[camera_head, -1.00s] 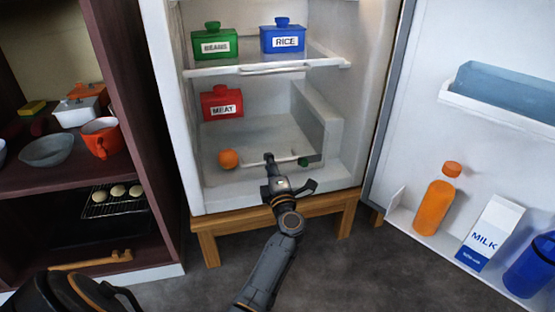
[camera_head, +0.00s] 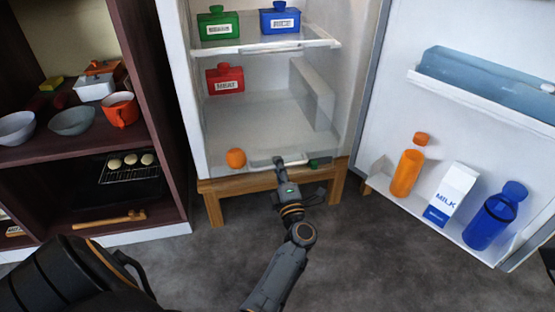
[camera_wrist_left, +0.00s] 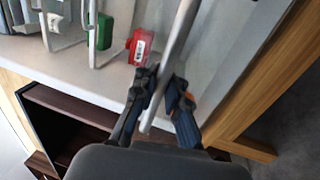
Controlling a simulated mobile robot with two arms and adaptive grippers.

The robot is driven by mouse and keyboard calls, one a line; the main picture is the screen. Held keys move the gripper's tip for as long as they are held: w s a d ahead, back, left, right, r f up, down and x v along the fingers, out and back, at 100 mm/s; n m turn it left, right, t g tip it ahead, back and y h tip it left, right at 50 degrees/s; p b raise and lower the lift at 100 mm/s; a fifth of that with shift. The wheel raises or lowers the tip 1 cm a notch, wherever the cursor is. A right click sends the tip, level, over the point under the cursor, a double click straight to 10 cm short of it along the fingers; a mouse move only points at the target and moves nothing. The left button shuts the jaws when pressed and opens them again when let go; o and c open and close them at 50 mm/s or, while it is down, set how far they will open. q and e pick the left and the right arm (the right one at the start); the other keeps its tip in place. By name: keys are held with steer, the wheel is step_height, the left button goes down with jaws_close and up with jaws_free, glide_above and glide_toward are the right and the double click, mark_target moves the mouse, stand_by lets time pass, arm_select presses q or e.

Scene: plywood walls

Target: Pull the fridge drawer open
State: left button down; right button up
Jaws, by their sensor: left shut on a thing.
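The fridge drawer is a clear, shallow bin at the bottom of the fridge (camera_head: 182,75), with a pale bar handle (camera_head: 262,162) along its front. The handle sits close to the fridge's front edge, so the drawer looks partly drawn out. My left gripper (camera_head: 280,163) is shut on the handle. In the left wrist view the grey handle bar (camera_wrist_left: 180,35) runs between the two dark fingers of that gripper (camera_wrist_left: 162,80). An orange (camera_head: 236,158) and a small green item (camera_head: 320,163) show at the drawer front. My right gripper is not in view.
The fridge door stands open at right, holding an orange bottle (camera_head: 408,170), a milk carton (camera_head: 452,194) and a blue bottle (camera_head: 495,215). A dark cabinet (camera_head: 150,110) stands close at left. Grey floor before the fridge is clear.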

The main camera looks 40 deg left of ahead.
arm_select(q)
steer(key=shift+f, duration=0.15)
steer(key=c, duration=1.7)
jaws_free()
steer(key=shift+o, duration=0.2)
